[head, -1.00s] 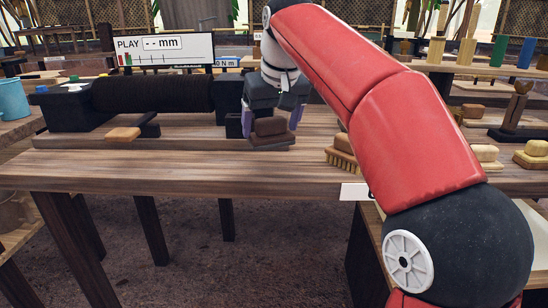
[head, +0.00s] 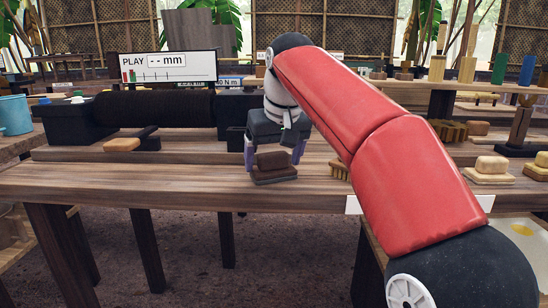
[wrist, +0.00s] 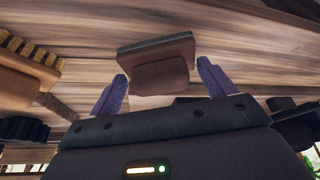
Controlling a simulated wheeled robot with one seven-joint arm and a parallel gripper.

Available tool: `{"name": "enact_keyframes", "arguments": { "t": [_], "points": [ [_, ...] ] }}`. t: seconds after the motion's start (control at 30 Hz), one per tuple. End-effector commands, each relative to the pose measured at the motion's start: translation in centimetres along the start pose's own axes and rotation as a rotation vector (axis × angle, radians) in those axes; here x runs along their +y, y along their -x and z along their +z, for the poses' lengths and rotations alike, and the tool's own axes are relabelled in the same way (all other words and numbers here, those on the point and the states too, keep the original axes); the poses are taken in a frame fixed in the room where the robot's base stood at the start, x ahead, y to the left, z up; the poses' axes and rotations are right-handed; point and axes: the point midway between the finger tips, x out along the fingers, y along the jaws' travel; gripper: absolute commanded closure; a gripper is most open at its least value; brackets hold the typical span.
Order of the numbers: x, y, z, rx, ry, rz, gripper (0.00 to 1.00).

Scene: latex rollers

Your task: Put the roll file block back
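The roll file block (head: 276,162), a brown block on a dark flat base, sits on the front board of the wooden workbench (head: 180,188), close to its front edge. My gripper (head: 275,154) is over and behind it, with purple fingers at its left and right. In the wrist view the block (wrist: 160,72) lies between and just beyond the fingertips (wrist: 162,72). A narrow gap shows on each side, so the fingers are open. The black roller (head: 155,107) lies between dark end housings behind. I see no clearly marked place for the block.
A bristle brush (head: 339,170) lies just right of the block, partly behind my arm. A tan-topped block (head: 122,144) and dark handle lie left. A display reading "PLAY -- mm" (head: 167,66) stands behind. The front board left of the block is clear.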

Motion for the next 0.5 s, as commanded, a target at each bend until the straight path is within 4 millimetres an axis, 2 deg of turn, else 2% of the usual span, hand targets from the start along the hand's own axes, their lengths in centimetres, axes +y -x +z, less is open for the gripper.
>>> {"name": "enact_keyframes", "arguments": {
  "t": [0.03,0.1,0.13,0.37,0.5],
  "points": [
    [0.0,0.0,0.0,0.0,0.0,0.0,0.11],
    [0.0,0.0,0.0,-0.001,0.0,0.0,0.02],
    [0.0,0.0,0.0,-0.001,0.0,0.0,0.0],
    [0.0,0.1,-0.1,-0.001,0.0,0.0,0.0],
    [0.0,1.5,-0.2,0.001,0.0,0.0,0.0]
  ]
}}
